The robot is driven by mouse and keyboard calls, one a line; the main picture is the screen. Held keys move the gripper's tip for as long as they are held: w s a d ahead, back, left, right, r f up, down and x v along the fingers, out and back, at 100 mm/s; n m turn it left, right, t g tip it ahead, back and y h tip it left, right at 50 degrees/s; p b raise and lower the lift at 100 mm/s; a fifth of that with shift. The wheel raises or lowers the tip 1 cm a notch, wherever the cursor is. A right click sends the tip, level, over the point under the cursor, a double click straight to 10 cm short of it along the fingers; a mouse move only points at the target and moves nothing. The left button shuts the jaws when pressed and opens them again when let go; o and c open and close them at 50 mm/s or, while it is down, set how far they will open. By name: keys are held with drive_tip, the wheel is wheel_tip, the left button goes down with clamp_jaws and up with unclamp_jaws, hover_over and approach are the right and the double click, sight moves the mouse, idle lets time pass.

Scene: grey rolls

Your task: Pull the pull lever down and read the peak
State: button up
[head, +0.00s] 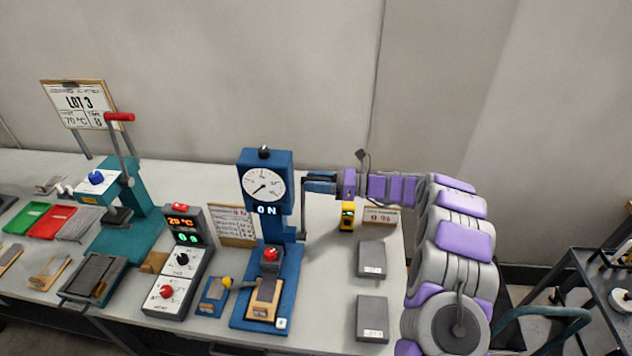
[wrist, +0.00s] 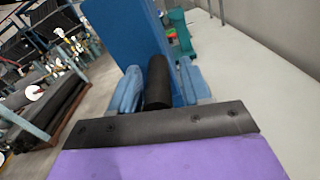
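The pull lever (head: 303,215) is a thin grey arm standing upright at the tester's right side. My gripper (head: 318,182) is at the lever's top end, reaching in from the right. In the wrist view the lever's black grip (wrist: 157,82) lies between my two blue fingers, which look closed around it. The fingers hide the grip in the head view.
A teal press (head: 128,215) with a red-handled lever stands left. A control box (head: 182,262) with lit readouts is beside the tester. A yellow device (head: 347,216) and grey blocks (head: 371,259) lie right of it. The wall is close behind the bench.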

drive_tip(key=shift+r, duration=0.1)
clamp_jaws()
drive_tip(key=shift+s, duration=0.1)
idle(0.4)
